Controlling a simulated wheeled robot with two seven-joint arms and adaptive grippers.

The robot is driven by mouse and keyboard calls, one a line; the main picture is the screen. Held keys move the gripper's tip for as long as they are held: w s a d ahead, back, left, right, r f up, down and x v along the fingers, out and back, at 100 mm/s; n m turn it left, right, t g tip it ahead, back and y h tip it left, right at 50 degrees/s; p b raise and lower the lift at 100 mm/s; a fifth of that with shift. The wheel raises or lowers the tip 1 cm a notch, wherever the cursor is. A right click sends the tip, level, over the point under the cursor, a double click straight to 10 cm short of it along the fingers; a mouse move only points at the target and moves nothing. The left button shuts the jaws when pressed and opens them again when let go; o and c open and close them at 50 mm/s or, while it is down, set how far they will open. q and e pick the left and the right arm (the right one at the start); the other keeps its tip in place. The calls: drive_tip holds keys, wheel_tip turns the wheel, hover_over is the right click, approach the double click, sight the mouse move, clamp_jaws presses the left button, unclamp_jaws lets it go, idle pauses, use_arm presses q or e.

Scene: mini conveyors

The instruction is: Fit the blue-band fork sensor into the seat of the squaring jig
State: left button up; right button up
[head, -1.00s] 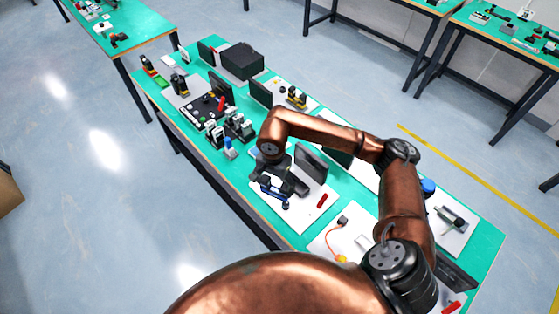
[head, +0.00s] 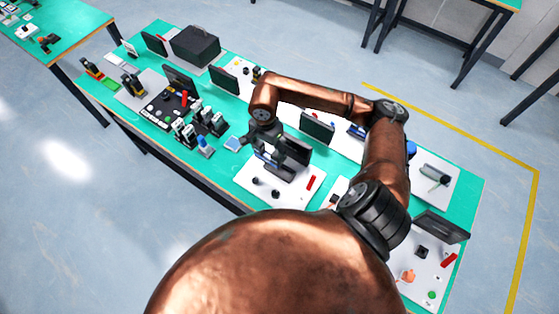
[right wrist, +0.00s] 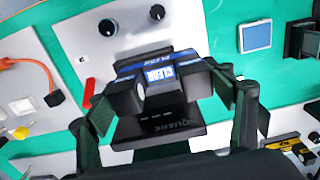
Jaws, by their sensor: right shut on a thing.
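The blue-band fork sensor (right wrist: 165,75) is a black block with a blue strip lettered "CLEAR". My right gripper (right wrist: 172,95) is shut on it, with one finger at each side. In the head view the sensor (head: 272,163) hangs below my right gripper (head: 268,150), close to a dark upright panel (head: 298,149). A black part lettered "SQUARE" (right wrist: 168,126) shows just below the sensor in the right wrist view; it seems to belong to the squaring jig. The seat is hidden, and I cannot tell whether the sensor touches the jig. My left gripper is not in view.
Two black knobs (right wrist: 107,27) and a red bar (head: 311,183) are on the white board (head: 292,198). A blue-grey pad (right wrist: 256,36) lies on the green table beside it. An orange cable (right wrist: 55,97) is on the neighbouring board. Several other stations line the table.

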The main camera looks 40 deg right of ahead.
drive_tip(key=s+d+f, duration=0.1)
drive_tip(key=f, duration=0.1)
drive_tip(key=d+f+p, duration=0.1)
drive_tip(key=f, duration=0.2)
drive_tip(key=s+d+f, duration=0.1)
drive_tip(key=f, duration=0.2)
drive_tip(key=shift+s+d+f, duration=0.1)
drive_tip(key=shift+s, duration=0.25)
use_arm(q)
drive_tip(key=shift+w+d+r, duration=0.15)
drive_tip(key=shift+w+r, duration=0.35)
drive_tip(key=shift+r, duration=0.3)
use_arm(e)
drive_tip(key=shift+f, duration=0.15)
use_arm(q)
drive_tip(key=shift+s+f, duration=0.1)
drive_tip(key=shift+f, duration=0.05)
use_arm(e)
drive_tip(key=o, duration=1.4)
drive_tip(key=shift+c, duration=0.2)
